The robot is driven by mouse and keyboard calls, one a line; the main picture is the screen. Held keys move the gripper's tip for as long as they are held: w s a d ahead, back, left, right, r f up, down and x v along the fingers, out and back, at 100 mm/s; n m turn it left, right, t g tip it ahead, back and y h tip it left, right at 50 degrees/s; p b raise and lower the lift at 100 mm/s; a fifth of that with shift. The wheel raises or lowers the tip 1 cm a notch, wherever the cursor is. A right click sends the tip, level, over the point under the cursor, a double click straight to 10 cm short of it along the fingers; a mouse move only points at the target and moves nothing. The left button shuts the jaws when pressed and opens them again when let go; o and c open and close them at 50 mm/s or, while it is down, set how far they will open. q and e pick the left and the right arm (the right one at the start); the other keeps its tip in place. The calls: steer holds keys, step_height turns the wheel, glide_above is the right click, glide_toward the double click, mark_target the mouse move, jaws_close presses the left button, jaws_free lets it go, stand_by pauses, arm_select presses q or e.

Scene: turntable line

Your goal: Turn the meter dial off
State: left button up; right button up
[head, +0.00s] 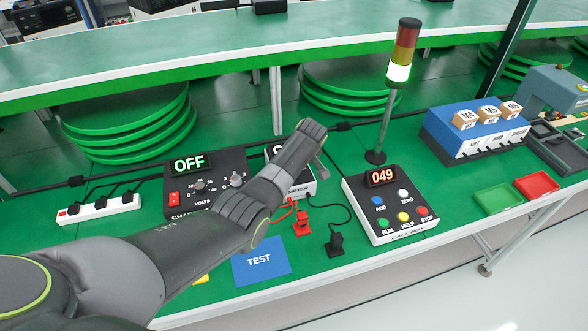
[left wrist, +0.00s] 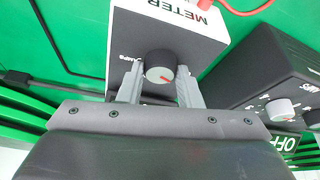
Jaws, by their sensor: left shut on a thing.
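The meter (head: 305,184) is a white-sided box with a dark display behind my left arm in the head view; the arm hides most of it, including its dial. In the left wrist view the meter (left wrist: 187,28) shows upside down. Its dial (left wrist: 160,66) is a dark round knob with a grey face and a red pointer line. My left gripper (left wrist: 159,78) has one finger on each side of the dial and is shut on it. In the head view the left gripper (head: 318,150) reaches over the meter. My right gripper is not in view.
A black charger (head: 175,200) reading OFF stands left of the meter. Red (head: 302,222) and black (head: 336,245) plugs and a blue TEST card (head: 262,258) lie in front. A call box (head: 390,211) and signal lamp (head: 402,60) stand to the right.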

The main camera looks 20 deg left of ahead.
arm_select(q)
steer(key=shift+n+b, duration=0.35)
steer(key=shift+n, duration=0.25)
steer(key=shift+g+y, duration=0.3)
steer(key=shift+n, duration=0.3)
steer(key=o, duration=1)
steer(key=shift+c, duration=0.2)
steer(key=v, duration=1.7)
steer(key=shift+r+b, duration=0.25)
steer(key=shift+b, duration=0.2)
